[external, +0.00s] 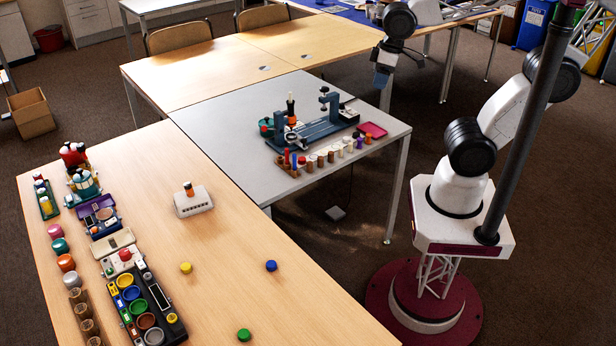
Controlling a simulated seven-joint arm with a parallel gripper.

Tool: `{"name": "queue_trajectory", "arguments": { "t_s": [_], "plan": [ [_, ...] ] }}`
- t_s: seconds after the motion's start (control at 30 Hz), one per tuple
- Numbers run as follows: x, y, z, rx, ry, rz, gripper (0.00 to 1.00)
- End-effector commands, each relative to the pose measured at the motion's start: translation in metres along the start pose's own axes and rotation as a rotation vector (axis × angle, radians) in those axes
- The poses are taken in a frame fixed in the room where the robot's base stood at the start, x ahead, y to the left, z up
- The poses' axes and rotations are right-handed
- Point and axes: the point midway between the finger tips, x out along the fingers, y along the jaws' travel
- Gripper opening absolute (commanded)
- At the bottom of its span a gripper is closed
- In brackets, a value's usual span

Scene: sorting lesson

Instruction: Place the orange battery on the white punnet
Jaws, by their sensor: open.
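A small cylinder with an orange band and a dark top, which looks like the orange battery (188,188), stands upright on a white slotted box. This box looks like the white punnet (194,204) and sits on the near wooden table. My gripper (381,83) is high at the upper right, above the far right side of the grey table. It is open, holds nothing that I can see, and is well apart from the battery and the punnet. Its fingertips are small in this view.
The grey table (225,115) bears a dark teal fixture (318,130), a row of small coloured cylinders and a magenta tray (373,130). Yellow (186,267), blue (271,265) and green (244,335) caps lie on the wooden table. Trays and cups crowd its left side.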

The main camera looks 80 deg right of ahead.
Motion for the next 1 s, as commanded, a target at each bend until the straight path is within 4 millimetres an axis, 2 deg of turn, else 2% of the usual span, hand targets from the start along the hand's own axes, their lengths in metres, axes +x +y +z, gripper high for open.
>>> {"name": "queue_trajectory", "arguments": {
  "t_s": [0.1,0.23,1.0],
  "plan": [
    [-0.001,0.005,0.014,-0.037,0.024,0.023,0.52],
    [0.000,0.007,0.021,-0.058,0.034,0.037,0.52],
    [0.000,0.008,0.022,-0.061,0.036,0.039,0.52]
  ]
}}
